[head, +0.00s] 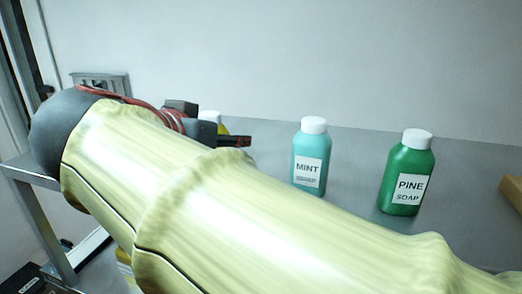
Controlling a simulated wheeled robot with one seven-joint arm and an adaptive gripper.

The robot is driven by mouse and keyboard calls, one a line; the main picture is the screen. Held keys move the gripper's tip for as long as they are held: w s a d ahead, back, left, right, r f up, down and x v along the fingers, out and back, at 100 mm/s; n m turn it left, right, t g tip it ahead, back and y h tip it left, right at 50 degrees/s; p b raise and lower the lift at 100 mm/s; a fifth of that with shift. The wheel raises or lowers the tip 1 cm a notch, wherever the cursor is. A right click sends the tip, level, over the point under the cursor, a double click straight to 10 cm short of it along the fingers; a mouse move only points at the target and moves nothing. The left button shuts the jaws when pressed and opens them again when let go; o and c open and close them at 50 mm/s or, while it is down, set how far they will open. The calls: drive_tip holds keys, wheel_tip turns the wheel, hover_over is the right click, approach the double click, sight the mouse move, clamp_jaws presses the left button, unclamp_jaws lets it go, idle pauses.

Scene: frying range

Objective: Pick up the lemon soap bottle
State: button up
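A bottle with a white cap and a yellow body (223,128) stands at the back of the grey counter, mostly hidden behind my gripper and arm. Its label does not show, so I cannot read whether it is lemon. My gripper (228,141) is in front of this bottle, partly hidden by my own arm. One dark fingertip points right, just below the yellow part. I cannot tell whether the fingers are apart, or whether they touch the bottle.
A teal MINT bottle (310,160) stands right of my gripper. A green PINE SOAP bottle (406,175) stands farther right. A brown object (512,190) lies at the right edge. The grey counter (352,160) is clear between the bottles. A pale wall rises behind.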

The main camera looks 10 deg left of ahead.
drive_tip(key=c, duration=1.2)
drive_tip(key=shift+c, duration=0.3)
